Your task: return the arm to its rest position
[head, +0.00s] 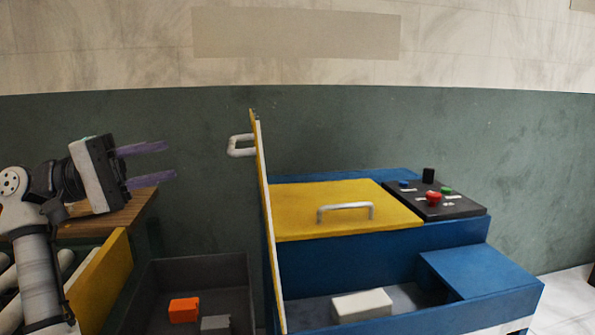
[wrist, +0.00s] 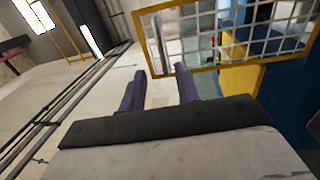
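My gripper (head: 171,160) is at the left of the head view, at the end of my raised arm (head: 35,270). Its two purple fingers point right and are spread apart with nothing between them. In the head view it appears in front of or above a wooden top (head: 137,203); the exact height above it is unclear. The wrist view also shows the gripper (wrist: 160,82) with both fingers apart and only pale floor between them.
A blue press (head: 345,245) with a yellow lid (head: 300,205) stands right of my gripper. Its upright panel (head: 265,200) has a white handle. A white block (head: 362,305) lies in its bay. A dark bin (head: 200,268) holds orange (head: 184,310) and grey (head: 215,324) blocks.

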